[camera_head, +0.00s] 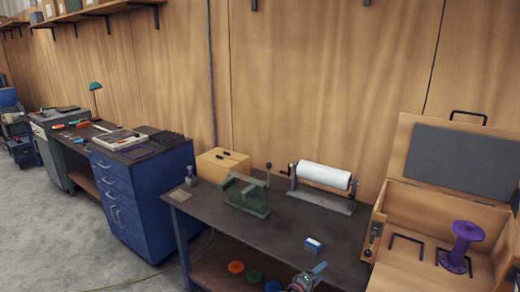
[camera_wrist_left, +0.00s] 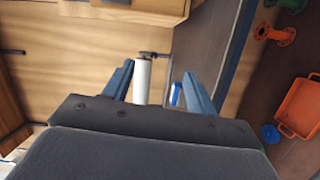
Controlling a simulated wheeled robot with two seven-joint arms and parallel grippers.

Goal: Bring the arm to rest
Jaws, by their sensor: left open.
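A purple flanged pipe (camera_head: 461,246) stands upright in the open wooden case (camera_head: 408,215) at the right of the head view. My left gripper (camera_head: 318,269) is low in the head view, in front of the dark workbench (camera_head: 290,228) and left of the case. It is apart from the pipe. In the left wrist view its two blue fingers (camera_wrist_left: 158,70) stand apart, and nothing is held between them. The right gripper does not show.
A blue drawer cabinet (camera_head: 140,205) stands left. Orange and green flanged pieces and an orange tray (camera_wrist_left: 300,105) are lower down.

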